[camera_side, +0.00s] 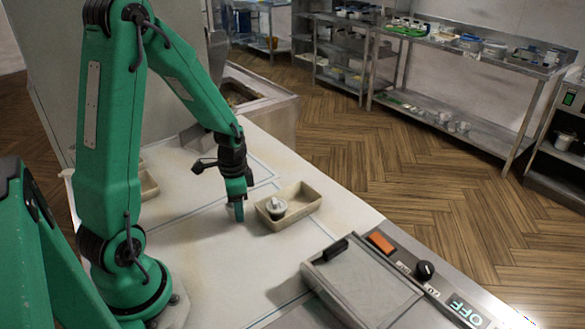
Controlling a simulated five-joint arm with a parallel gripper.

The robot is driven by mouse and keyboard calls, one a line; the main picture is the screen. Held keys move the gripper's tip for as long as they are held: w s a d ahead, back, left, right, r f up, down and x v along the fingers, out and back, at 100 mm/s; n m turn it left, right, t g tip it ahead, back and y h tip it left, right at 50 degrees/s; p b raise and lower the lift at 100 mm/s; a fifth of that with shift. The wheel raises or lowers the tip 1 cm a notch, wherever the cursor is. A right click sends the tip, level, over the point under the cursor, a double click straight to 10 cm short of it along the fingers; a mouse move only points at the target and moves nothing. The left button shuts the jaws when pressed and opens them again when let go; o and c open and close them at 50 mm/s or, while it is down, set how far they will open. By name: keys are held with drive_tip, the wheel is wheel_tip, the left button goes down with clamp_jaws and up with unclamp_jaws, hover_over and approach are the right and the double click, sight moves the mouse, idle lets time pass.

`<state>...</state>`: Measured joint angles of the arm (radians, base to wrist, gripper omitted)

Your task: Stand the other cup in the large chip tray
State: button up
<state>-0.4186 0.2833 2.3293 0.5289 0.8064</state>
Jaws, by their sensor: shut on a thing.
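My gripper (239,213) points down just left of a beige rectangular tray (308,206) on the white worktop. It is shut on a small pale cup (230,211), mostly hidden behind the fingers, low over or at the worktop. I cannot tell whether the cup touches the surface. The right part of the tray is empty.
Another beige tray (149,186) shows partly behind my arm at the left. A lidded fryer or grill unit (362,285) with a black handle and control panel (425,272) stands at the front right. The worktop (205,265) in front of the gripper is clear.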

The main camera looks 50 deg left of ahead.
drive_tip(key=r, duration=0.1)
drive_tip(key=d+r, duration=0.1)
drive_tip(key=r, duration=0.1)
drive_tip(key=s+d+r, duration=0.1)
drive_tip(key=d+r, duration=0.5)
drive_tip(key=d, duration=0.4)
drive_tip(key=shift+s+d+r, duration=0.15)
drive_tip(key=shift+s+d, duration=0.05)
drive_tip(key=shift+d, duration=0.1)
idle(0.3)
drive_tip(key=w+d+r+n, duration=0.1)
drive_tip(key=w+r+n, duration=0.3)
drive_tip(key=w+r, duration=0.3)
drive_tip(key=w, duration=0.5)
drive_tip(key=shift+w+d+r, duration=0.2)
drive_tip(key=shift+w, duration=0.1)
drive_tip(key=s+d+f+m, duration=0.1)
drive_tip(key=s+f+m, duration=0.3)
drive_tip(key=s, duration=0.9)
wheel_tip(320, 180, down, 3)
drive_tip(key=shift+s+d+f, duration=0.1)
drive_tip(key=shift+s+d, duration=0.1)
drive_tip(key=shift+s, duration=0.15)
drive_tip(key=shift+a, duration=0.1)
